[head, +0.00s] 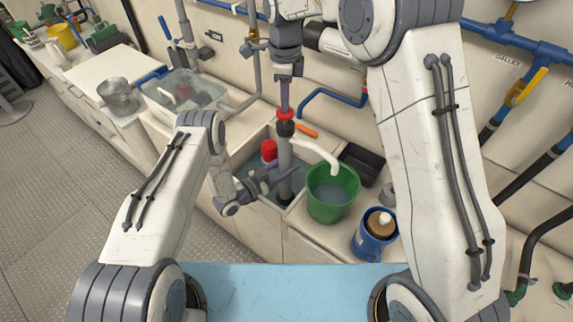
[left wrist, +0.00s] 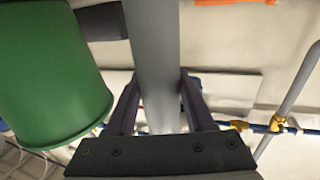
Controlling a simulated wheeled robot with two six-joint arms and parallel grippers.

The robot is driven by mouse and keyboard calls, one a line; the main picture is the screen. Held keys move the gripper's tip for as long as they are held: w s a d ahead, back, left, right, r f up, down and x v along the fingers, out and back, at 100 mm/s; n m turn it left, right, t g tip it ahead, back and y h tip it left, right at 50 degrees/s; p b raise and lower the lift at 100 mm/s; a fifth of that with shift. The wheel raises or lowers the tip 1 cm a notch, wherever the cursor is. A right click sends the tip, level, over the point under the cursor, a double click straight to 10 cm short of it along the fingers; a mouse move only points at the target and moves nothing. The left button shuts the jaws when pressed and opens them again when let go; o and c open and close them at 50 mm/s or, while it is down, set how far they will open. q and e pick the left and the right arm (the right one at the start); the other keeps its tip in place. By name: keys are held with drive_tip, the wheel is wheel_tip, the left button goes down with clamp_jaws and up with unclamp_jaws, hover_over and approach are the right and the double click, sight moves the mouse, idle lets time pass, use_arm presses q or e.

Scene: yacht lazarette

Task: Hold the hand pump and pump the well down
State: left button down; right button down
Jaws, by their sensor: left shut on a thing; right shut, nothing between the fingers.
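The hand pump (head: 285,155) stands upright in the open well (head: 236,153), with a grey barrel, black cap and white spout curving right over a green bucket (head: 334,192). My left gripper (head: 287,178) is shut around the lower barrel; in the left wrist view the barrel (left wrist: 154,60) runs between its fingers (left wrist: 160,100). My right gripper (head: 285,108) points down above the pump, shut and empty, its fingertips at the red top piece (head: 285,114). Whether they touch it is unclear.
A red object (head: 269,150) is in the well behind the pump. A blue mug-like container (head: 375,235) and a black tray (head: 362,164) are near the bucket. An orange tool (head: 306,131) lies behind.

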drive_tip(key=shift+r, duration=1.4)
drive_tip(key=shift+f, duration=2.35)
drive_tip(key=shift+r, duration=2.35)
drive_tip(key=shift+r, duration=2.55)
